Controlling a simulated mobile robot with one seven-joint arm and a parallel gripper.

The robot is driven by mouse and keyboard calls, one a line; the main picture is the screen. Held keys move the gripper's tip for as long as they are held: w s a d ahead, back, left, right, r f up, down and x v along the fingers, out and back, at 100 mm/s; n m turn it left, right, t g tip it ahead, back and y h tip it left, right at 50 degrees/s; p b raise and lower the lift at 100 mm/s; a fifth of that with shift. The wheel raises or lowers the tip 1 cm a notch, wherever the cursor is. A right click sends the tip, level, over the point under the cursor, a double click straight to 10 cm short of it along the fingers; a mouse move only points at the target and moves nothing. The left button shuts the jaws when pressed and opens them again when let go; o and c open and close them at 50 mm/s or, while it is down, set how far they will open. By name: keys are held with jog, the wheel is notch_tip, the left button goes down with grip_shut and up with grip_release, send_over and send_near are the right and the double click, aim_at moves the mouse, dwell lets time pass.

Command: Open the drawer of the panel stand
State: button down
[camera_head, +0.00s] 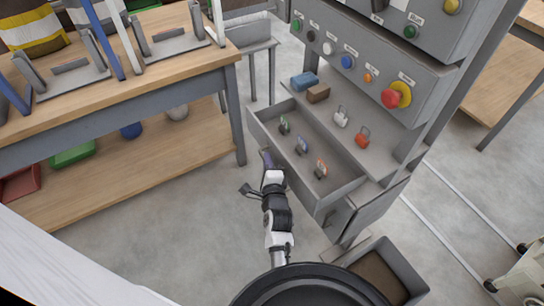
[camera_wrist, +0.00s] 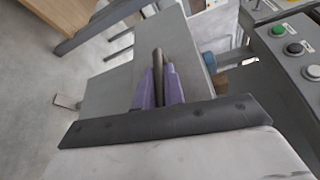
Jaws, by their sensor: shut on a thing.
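The drawer (camera_head: 299,181) of the grey panel stand (camera_head: 365,80) is pulled out, and its inside shows from above. Several small tagged items stand in it, with green, blue and orange tags. My gripper (camera_head: 267,158) is at the drawer's front face. In the wrist view its purple fingers (camera_wrist: 158,88) are shut on a dark bar handle (camera_wrist: 158,62) against the grey drawer front (camera_wrist: 108,95). The fingers hide part of the handle.
A shelf above the drawer holds a blue block (camera_head: 304,80), a brown block (camera_head: 318,93) and two padlocks. A red emergency button (camera_head: 396,95) sits on the panel. A wooden workbench (camera_head: 150,70) stands left. A grey bin (camera_head: 400,268) stands below right.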

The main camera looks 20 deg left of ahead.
jog(key=shift+s+a, duration=0.2)
jog(key=c, duration=1.5)
grip_release()
jog(key=shift+s+d, duration=0.15)
